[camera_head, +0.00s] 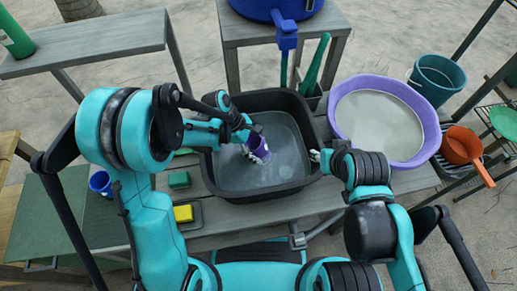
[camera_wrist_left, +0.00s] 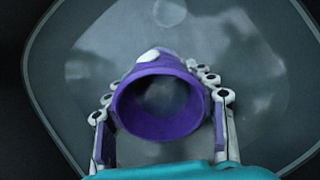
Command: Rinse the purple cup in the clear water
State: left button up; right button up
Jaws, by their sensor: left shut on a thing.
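My left gripper (camera_head: 255,143) is shut on the purple cup (camera_head: 260,153) inside the black basin (camera_head: 215,172), which holds greyish water (camera_head: 288,145). In the left wrist view, the purple cup (camera_wrist_left: 160,135) sits between the two fingers, its open mouth facing the camera and its inside dark. I cannot tell how deep it dips. A purple basin (camera_head: 429,120) with pale, cloudy liquid stands to the right. My right gripper (camera_head: 318,156) is by the black basin's right rim; it is too small to tell whether it is open.
A yellow sponge (camera_head: 183,214) and a green sponge (camera_head: 178,180) lie left of the black basin. A blue cup (camera_head: 101,183) stands farther left. A blue container with a tap (camera_head: 286,40) stands behind. An orange pan (camera_head: 461,147) and a teal bucket (camera_head: 437,78) are at right.

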pick_arm(q)
jog(key=shift+f+b, duration=0.35)
jog(key=shift+f, duration=0.1)
jog(key=shift+a+r, duration=0.1)
jog(key=shift+r, duration=0.05)
